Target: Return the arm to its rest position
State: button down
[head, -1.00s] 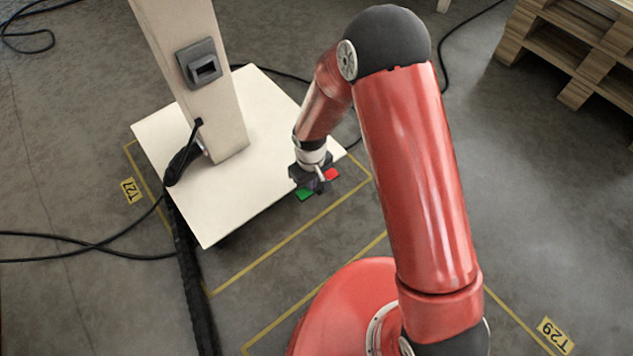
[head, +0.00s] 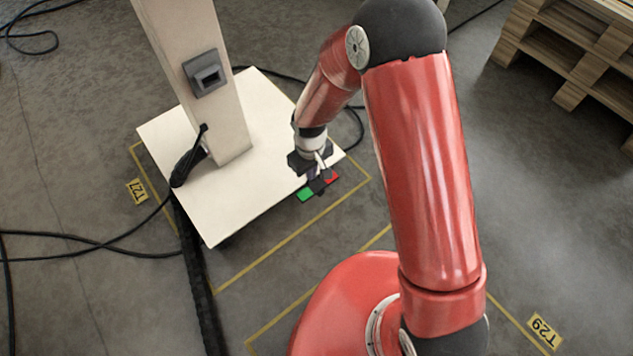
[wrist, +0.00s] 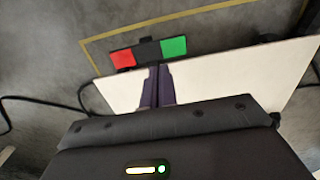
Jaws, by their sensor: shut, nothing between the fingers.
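My red arm (head: 420,170) rises from its round red base, bends at a dark elbow at the top of the head view, and reaches down to the left. My gripper (head: 320,178) points down over the near right edge of a white floor plate (head: 235,205). In the wrist view its two purple fingers (wrist: 157,80) are together, with nothing visible between them. A dark bar with red and green ends (wrist: 148,52) shows just past the fingertips; it also shows in the head view (head: 318,187). I cannot tell whether it touches the fingers.
A beige post (head: 205,90) with a grey box (head: 205,73) stands on the plate, near my forearm. Black cables (head: 90,240) cross the floor at left. Wooden pallets (head: 575,50) stand at upper right. The floor at right between pallets and arm is clear.

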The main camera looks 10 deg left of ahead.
dwell(0.4)
jog(key=d+r+m+t+p, duration=0.1)
jog(key=d+r+m+p, duration=0.15)
jog(key=d+r, duration=0.85)
jog(key=d+r+m+t+p, duration=0.2)
jog(key=d+r+m, duration=0.15)
jog(key=r, duration=1.35)
jog(key=s+d+r+m+t+p, duration=0.2)
jog(key=s+d+r+m+p, duration=0.1)
jog(key=s+d+r, duration=0.8)
jog(key=s+r+m, duration=0.1)
jog(key=s+r, duration=0.1)
jog(key=s, duration=0.1)
jog(key=shift+s+d+r+t, duration=0.25)
jog(key=shift+s+r+t, duration=0.05)
jog(key=shift+s+r, duration=0.1)
